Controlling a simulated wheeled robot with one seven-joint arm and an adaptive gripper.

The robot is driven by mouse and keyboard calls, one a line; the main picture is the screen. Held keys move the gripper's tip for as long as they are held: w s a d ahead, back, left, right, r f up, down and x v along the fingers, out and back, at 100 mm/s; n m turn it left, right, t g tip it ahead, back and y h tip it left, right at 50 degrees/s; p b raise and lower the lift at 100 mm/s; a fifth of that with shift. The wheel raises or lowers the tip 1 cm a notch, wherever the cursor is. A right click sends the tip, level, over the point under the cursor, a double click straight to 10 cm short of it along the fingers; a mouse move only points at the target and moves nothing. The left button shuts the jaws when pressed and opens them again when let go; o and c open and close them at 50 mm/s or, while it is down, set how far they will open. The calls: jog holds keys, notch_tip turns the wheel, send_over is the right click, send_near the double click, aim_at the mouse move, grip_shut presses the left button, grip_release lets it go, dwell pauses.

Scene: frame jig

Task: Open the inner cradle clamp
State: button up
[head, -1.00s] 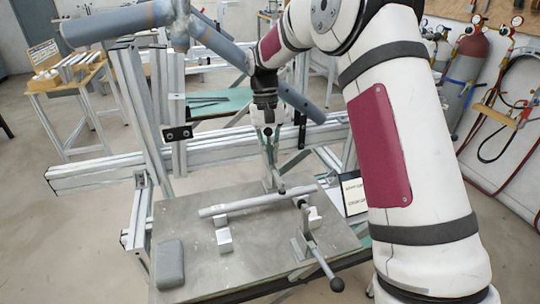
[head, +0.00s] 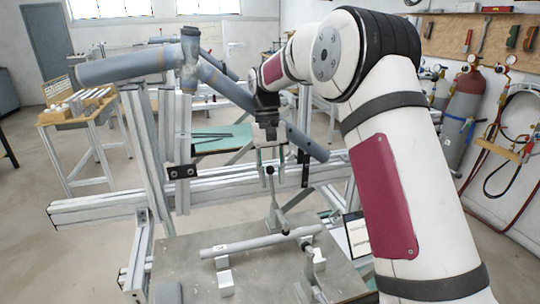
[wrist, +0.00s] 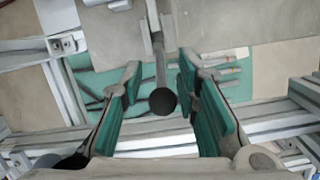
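The inner cradle clamp (head: 275,216) stands on the far side of the grey plate (head: 190,255), its handle upright with a dark ball knob on top. In the wrist view the ball knob (wrist: 163,101) lies between the teal pads of my gripper (wrist: 158,95), with a gap on both sides. My gripper (head: 274,174) is open and points down over the handle in the head view. A grey tube (head: 262,241) lies across the cradle blocks in front of the clamp.
An upright frame with aluminium rails (head: 100,209) and thick grey pipes (head: 125,66) stands behind and left of the plate. A dark-framed panel (head: 357,236) is right of the plate. A side table (head: 75,116) with parts stands far left.

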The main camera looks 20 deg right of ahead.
jog(key=v, duration=0.6)
jog(key=shift+w+r, duration=0.1)
jog(key=shift+r, duration=0.3)
